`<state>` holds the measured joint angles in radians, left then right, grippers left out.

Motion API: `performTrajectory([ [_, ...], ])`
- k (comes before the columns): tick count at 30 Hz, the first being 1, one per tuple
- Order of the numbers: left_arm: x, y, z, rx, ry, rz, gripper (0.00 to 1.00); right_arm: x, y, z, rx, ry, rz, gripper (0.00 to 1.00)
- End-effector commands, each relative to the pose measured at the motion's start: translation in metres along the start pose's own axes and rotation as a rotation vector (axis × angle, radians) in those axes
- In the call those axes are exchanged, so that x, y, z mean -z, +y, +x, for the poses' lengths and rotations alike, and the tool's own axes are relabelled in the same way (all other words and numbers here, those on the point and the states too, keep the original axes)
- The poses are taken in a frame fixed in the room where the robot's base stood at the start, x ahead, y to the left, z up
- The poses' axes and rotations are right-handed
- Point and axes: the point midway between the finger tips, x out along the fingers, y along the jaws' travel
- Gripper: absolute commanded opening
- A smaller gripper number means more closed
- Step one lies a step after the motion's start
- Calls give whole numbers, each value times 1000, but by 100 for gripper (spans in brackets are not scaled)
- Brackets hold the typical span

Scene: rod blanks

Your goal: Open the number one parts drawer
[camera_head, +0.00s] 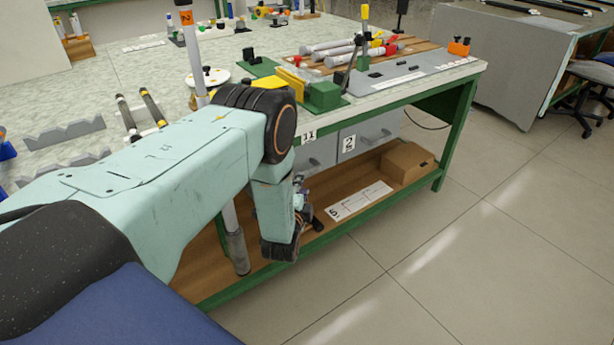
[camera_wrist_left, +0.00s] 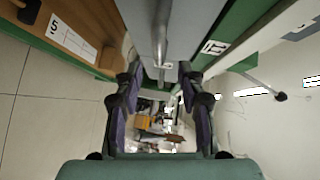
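The number one drawer (camera_head: 322,152) is a grey front under the bench top, behind my left arm, with its label (camera_head: 309,135) on the green rail above. It looks shut, though my arm hides its left part. In the left wrist view its grey front (camera_wrist_left: 190,25), bar handle (camera_wrist_left: 160,40) and label (camera_wrist_left: 215,47) show close up. My left gripper (camera_head: 306,208) hangs in front of the drawer, partly hidden by my wrist. In the left wrist view its two dark fingers (camera_wrist_left: 158,105) are apart, with the handle in line with the gap; I cannot tell how deep it sits.
Drawer two (camera_head: 368,136) is beside it on the right. The lower wooden shelf bears a cardboard box (camera_head: 407,162) and a white label sheet (camera_head: 360,200). Rods lie on a wooden rack (camera_head: 400,48) on the bench. The floor in front is clear.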

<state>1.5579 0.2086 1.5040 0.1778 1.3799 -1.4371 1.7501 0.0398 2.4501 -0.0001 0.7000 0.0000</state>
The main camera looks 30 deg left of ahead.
Motion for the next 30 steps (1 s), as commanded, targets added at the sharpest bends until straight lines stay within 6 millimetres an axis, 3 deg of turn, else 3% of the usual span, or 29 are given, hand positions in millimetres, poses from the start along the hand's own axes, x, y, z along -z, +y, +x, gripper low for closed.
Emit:
performTrajectory([
  [15,1,2,67,2,3,1,39,0,0,30,0,0,0,40],
  [27,1,0,76,-2,2,1,39,0,0,32,0,0,0,40],
  [30,1,0,76,-2,2,1,33,0,0,32,0,0,0,40],
])
